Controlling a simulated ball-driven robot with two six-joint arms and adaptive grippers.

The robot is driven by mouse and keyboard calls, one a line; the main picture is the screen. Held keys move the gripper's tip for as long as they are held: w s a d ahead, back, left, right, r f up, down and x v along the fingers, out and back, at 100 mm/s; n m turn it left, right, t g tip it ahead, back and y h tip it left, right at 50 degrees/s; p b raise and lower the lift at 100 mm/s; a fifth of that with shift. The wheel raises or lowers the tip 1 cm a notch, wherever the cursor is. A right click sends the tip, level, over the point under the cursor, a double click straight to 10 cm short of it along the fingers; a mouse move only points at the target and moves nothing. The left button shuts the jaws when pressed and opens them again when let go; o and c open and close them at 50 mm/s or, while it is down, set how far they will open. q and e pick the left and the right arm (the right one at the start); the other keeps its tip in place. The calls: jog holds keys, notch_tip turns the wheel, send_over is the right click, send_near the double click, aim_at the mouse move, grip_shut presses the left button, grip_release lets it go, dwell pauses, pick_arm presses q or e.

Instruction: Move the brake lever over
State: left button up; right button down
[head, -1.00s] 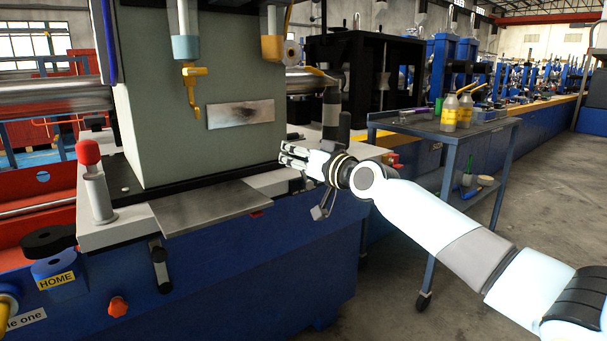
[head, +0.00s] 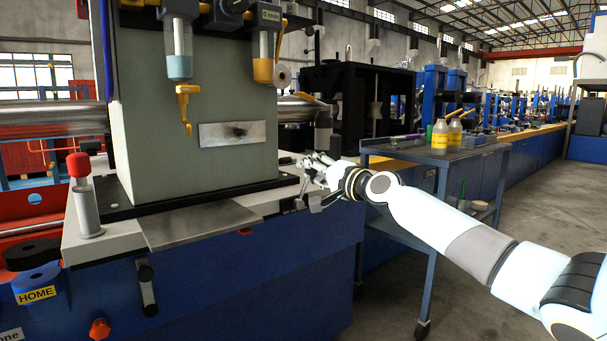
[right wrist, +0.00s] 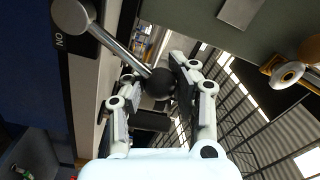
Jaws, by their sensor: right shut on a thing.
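The brake lever (right wrist: 119,50) shows in the right wrist view as a metal rod running from a round grey hub at the upper left to a black ball knob (right wrist: 160,84). My right gripper (right wrist: 158,82) has its two fingers on either side of the knob and is shut on it. In the head view my right gripper (head: 308,168) is at the right end of the machine's top edge. The fingers hide most of the lever there. My left gripper is in neither view.
A machine with a grey block (head: 190,120) and blue base fills the left. A red-knobbed post (head: 86,205) and a metal plate (head: 195,222) are on its near side. A trolley (head: 440,158) with bottles stands behind my right arm. Open floor lies at the right.

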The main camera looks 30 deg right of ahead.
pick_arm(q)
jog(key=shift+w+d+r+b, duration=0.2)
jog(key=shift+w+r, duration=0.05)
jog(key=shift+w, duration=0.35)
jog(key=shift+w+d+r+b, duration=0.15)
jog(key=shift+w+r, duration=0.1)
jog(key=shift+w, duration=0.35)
pick_arm(e)
jog(key=shift+d+f+m, duration=0.65)
jog(key=shift+f+m, duration=0.2)
jog(key=shift+m, duration=0.15)
jog(key=c, duration=1.6)
grip_release()
jog(key=o, duration=0.6)
jog(key=shift+s+d+r, duration=0.15)
jog(key=shift+s+r, duration=0.05)
jog(key=shift+r, duration=0.15)
jog(key=shift+w+r, duration=0.1)
jog(key=shift+r, duration=0.5)
notch_tip(320, 180, up, 9)
jog(key=shift+f, duration=0.15)
